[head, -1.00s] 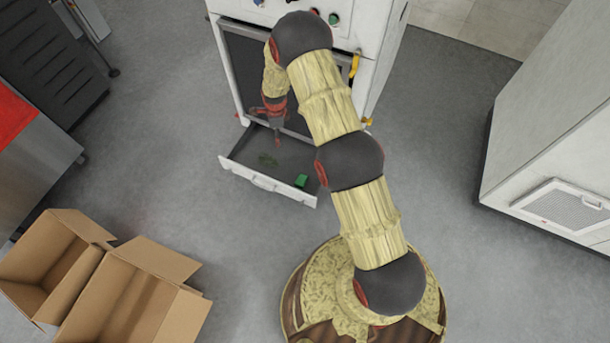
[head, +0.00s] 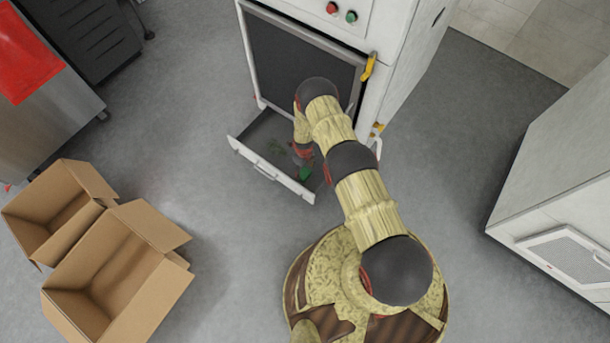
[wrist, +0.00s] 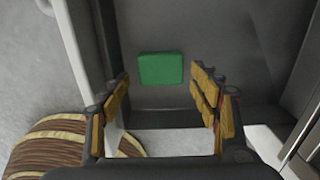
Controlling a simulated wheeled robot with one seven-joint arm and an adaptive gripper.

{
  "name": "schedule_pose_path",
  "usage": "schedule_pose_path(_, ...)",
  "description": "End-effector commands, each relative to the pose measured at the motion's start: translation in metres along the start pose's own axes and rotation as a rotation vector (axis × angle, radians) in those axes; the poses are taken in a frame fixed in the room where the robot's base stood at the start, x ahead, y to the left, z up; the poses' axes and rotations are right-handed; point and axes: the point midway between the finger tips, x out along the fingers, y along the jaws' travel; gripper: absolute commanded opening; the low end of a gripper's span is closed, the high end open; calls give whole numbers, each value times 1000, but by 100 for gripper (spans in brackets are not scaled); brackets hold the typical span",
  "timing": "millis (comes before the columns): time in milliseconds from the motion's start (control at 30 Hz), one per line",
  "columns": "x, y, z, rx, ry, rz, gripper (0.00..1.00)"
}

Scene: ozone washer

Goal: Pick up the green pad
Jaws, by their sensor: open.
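The green pad (wrist: 161,69) lies on the dark floor of the open drawer, shown upper middle in the wrist view. In the head view the green pad (head: 305,174) is a small patch near the drawer's right end, partly covered by my gripper. My gripper (wrist: 163,88) is open and empty, its two orange-padded fingers apart, with the pad ahead of and between their lines. In the head view my gripper (head: 303,158) is over the right part of the drawer (head: 265,172). The exact height above the pad is hard to tell.
The drawer's walls stand close around my gripper. The white washer (head: 305,50) rises behind the drawer. Two open cardboard boxes (head: 120,275) stand at lower left. A white cabinet (head: 560,180) stands at right.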

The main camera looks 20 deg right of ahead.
Motion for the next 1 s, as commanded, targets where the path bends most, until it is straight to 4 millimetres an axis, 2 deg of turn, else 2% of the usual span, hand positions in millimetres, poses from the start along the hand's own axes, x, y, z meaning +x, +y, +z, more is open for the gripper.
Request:
schedule_pose_path(300,43,-1,-3,-1,0,0,62)
schedule_pose_path(400,52,-2,-2,-1,-1,-1,62)
schedule_pose_path(700,53,-2,-2,-2,-2,-1,62)
schedule_pose_path(1000,54,-2,-2,-2,-2,-1,46)
